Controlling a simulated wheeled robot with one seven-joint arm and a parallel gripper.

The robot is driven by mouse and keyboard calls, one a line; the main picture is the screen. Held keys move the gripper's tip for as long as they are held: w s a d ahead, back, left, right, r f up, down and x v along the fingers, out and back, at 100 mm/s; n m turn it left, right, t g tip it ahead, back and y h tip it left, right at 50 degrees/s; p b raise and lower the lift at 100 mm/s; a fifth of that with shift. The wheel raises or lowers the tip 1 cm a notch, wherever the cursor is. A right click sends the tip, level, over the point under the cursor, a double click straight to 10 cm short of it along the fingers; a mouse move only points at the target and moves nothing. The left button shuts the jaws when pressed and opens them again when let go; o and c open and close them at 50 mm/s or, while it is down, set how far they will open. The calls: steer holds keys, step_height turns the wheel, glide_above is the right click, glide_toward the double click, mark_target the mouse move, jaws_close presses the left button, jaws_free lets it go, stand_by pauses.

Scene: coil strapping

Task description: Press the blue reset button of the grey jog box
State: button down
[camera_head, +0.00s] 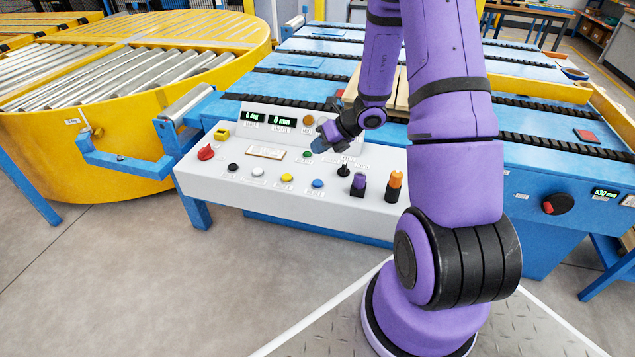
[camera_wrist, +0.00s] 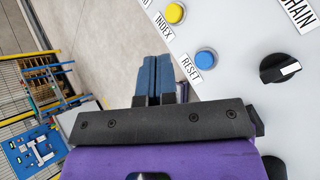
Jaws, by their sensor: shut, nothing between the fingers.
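The grey jog box (camera_head: 270,189) is a pale, sloping console with a row of buttons along its front. The blue reset button (camera_head: 318,184) sits on its top face, right of a yellow button; in the wrist view it (camera_wrist: 206,60) lies beside the RESET label (camera_wrist: 191,68). My gripper (camera_head: 319,145) is above the box, behind the blue button in the head view. In the wrist view its bluish fingers (camera_wrist: 155,75) are together and empty, left of the button and apart from it. The exact height above the box is hard to tell.
Near the reset button are a yellow button (camera_head: 287,178), a black knob (camera_wrist: 281,67), and purple (camera_head: 358,185) and orange (camera_head: 394,186) upright controls. A red knob (camera_head: 206,152) is at the box's left. Behind lies a blue conveyor (camera_head: 290,85); a yellow roller turntable (camera_head: 90,160) stands left.

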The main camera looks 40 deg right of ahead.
mark_target(319, 181)
steer(key=shift+f, duration=0.15)
steer(key=shift+f, duration=4.25)
steer(key=shift+f, duration=0.1)
steer(key=shift+f, duration=0.3)
steer(key=shift+f, duration=0.5)
steer(key=shift+r, duration=0.95)
steer(key=shift+r, duration=0.1)
steer(key=shift+r, duration=2.4)
